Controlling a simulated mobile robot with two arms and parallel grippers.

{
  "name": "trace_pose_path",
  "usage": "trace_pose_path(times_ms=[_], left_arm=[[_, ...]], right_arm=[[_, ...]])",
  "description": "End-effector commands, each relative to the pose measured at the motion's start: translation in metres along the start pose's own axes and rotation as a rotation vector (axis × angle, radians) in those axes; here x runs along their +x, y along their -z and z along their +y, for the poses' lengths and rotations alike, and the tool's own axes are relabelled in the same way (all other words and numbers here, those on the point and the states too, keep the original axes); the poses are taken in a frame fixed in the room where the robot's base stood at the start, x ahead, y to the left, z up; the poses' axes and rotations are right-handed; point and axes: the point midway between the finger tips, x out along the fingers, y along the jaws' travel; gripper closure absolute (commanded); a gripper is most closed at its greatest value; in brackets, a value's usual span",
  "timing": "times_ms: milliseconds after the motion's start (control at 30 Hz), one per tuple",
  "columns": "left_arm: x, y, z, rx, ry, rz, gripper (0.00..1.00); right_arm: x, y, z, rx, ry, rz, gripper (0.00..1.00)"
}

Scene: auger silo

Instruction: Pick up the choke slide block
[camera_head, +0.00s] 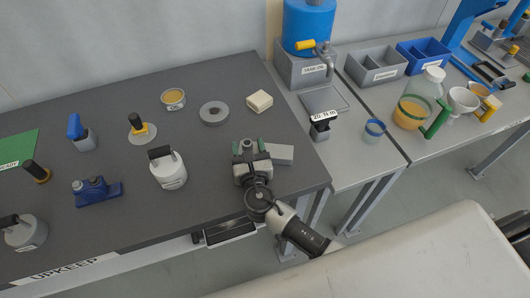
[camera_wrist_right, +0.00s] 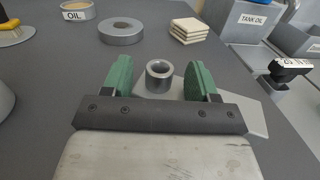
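A light grey flat block (camera_head: 281,154), which looks like the choke slide block, lies on the dark table near its right edge. In the right wrist view the block (camera_wrist_right: 256,116) shows beneath and to the right of my gripper, partly hidden by it. A short dark grey hollow collar (camera_wrist_right: 159,76) stands between the fingers; I cannot tell whether it is part of the block. My right gripper (camera_head: 250,147) is open, its green-padded fingers (camera_wrist_right: 160,82) on either side of the collar with gaps showing. My left gripper is not in view.
Beyond the gripper are a grey ring (camera_head: 213,113), a stack of cream pads (camera_head: 259,101) and an oil tin (camera_head: 172,98). A white-grey canister with a black handle (camera_head: 168,170) stands to the left. The tank oil stand (camera_head: 305,70) is on the adjoining lighter bench.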

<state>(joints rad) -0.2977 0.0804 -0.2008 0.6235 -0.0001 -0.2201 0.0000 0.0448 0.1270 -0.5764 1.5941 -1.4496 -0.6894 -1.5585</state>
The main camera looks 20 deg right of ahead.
Motion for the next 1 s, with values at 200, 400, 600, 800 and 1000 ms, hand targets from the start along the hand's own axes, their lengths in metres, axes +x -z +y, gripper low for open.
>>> trace_pose_path(times_ms=[200,400,600,800,1000], left_arm=[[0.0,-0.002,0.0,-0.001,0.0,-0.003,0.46],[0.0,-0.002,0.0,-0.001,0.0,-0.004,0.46],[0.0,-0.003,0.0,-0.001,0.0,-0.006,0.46],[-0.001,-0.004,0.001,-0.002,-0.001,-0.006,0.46],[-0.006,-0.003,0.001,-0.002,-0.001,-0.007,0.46]], right_arm=[[0.0,0.0,0.0,0.0,0.0,0.0,0.75],[0.0,0.0,0.0,0.0,0.0,0.0,1.0],[0.0,-0.002,0.0,0.0,0.0,-0.004,1.0],[0.0,-0.006,0.0,0.001,0.0,-0.004,1.0],[0.0,-0.026,0.001,0.003,-0.001,-0.006,1.0]])
